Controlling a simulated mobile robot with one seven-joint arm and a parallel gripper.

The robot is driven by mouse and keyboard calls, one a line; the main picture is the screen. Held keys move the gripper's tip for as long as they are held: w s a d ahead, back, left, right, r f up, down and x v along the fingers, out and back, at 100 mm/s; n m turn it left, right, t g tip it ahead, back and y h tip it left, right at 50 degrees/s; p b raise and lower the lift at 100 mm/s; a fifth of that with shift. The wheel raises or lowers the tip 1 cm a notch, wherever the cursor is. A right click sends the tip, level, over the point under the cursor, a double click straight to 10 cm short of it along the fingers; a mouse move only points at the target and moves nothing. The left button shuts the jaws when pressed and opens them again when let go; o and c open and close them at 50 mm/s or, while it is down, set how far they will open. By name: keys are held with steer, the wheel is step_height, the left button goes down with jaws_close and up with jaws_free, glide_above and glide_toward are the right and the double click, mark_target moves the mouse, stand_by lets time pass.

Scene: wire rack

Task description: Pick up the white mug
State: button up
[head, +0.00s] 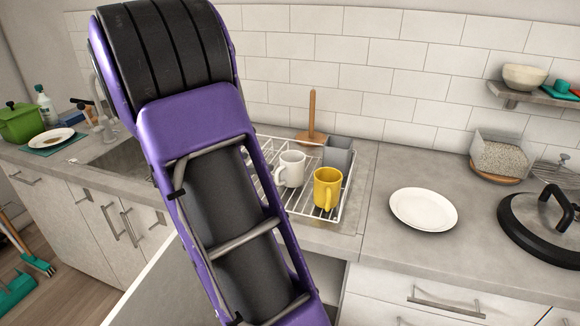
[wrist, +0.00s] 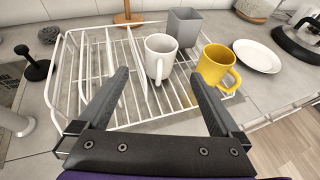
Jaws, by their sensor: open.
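The white mug (head: 291,169) stands upright on the white wire rack (head: 268,190), with its handle on the left side in the head view. In the wrist view the white mug (wrist: 160,56) is ahead of my gripper (wrist: 156,82), roughly between the lines of its two fingers. The handle there points toward me. My gripper is open and empty, with the fingertips short of the mug. My gripper is not visible in the head view, where my purple arm covers the left part of the rack.
A yellow mug (head: 327,188) stands close to the right of the white mug. A grey square cup (head: 338,154) is behind them on the rack. A wooden paper-towel stand (head: 312,115) is at the wall. A white plate (head: 423,209) lies on the counter to the right.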

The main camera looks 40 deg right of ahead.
glide_toward(299, 157)
steer(key=shift+f, duration=0.3)
steer(key=shift+r+x, duration=0.2)
steer(key=shift+x, duration=2.75)
steer(key=c, duration=1.3)
